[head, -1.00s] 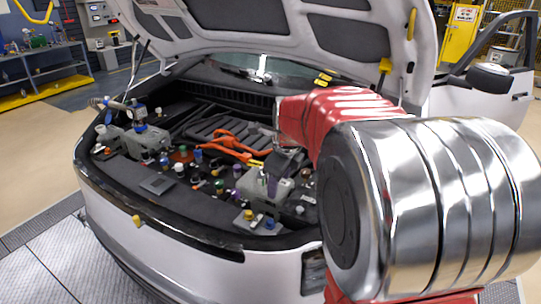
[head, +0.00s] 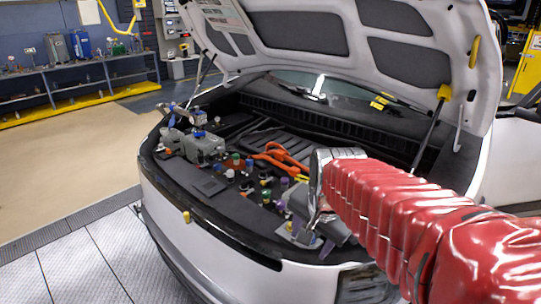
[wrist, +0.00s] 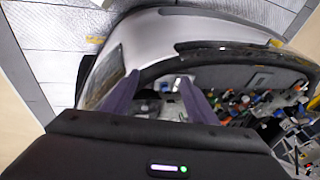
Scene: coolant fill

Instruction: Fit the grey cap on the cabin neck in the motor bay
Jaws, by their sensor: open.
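My gripper (head: 304,228) is open over the front right part of the motor bay (head: 215,187). In the wrist view its two purple fingers (wrist: 158,78) stand apart with nothing held between them. Below and between them show a small blue item (wrist: 165,87) and a pale grey plate (wrist: 179,82). Several small coloured caps and necks stand in the bay, among them a white one (head: 229,174) and a green one (head: 236,157). They are too small for me to tell which is the grey cap or the cabin neck. My wrist hides part of the bay's right side.
The raised hood (head: 300,35) hangs over the bay, held by a strut (head: 428,135) on the right. Orange cables (head: 285,157) cross the middle. A grey block with fittings (head: 205,146) stands at the left. The front bumper edge (head: 215,232) bounds the bay.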

